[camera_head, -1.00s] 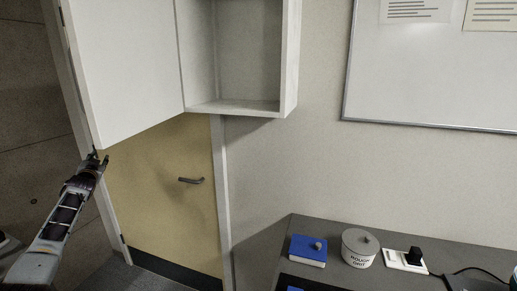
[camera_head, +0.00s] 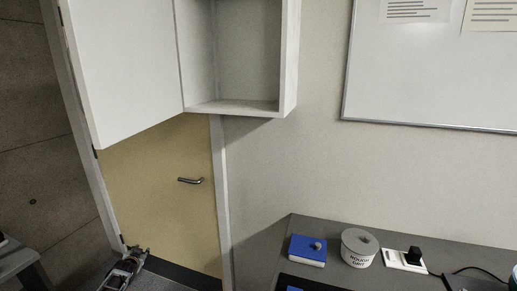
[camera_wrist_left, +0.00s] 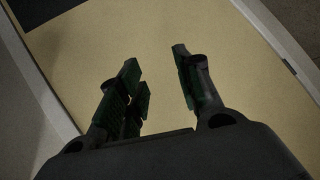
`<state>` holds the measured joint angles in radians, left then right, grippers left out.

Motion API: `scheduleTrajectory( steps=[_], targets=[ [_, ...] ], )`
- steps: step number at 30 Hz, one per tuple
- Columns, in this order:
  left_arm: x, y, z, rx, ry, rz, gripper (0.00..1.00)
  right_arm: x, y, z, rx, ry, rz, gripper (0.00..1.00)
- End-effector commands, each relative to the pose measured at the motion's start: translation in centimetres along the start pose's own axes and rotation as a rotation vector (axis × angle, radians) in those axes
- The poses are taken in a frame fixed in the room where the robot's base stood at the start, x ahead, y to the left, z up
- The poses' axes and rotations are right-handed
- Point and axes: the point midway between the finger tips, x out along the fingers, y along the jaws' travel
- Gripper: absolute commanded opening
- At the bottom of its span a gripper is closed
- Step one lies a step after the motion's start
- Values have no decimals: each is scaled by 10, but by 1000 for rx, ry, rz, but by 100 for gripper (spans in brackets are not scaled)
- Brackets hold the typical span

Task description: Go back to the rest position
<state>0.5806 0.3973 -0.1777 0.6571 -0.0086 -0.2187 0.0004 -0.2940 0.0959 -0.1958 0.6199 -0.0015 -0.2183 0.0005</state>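My left gripper (camera_head: 136,254) is low at the bottom left of the head view, in front of the foot of the yellow door. In the left wrist view its fingers (camera_wrist_left: 160,75) stand apart with nothing between them, facing the yellow door panel. My right gripper is in neither view. A white wall cabinet (camera_head: 245,106) hangs at the upper left, its white door (camera_head: 120,65) swung open to the left. The visible compartment is empty.
The yellow door (camera_head: 165,190) with a handle (camera_head: 190,181) is shut. A whiteboard (camera_head: 430,75) hangs above.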

Motion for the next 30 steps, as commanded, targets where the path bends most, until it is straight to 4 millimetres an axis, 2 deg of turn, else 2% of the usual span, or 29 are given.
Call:
scheduleTrajectory(
  steps=[1,8,14,23,30],
  targets=[
    [-2,18,21,1,-23,19,35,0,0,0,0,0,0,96],
    [-15,84,104,5,-115,91,35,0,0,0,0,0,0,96],
    [-37,139,175,11,-195,151,35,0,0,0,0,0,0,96],
    [-86,215,280,16,-314,238,35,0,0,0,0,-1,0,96],
    [-139,270,361,17,-410,306,35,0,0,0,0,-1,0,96]
  ],
)
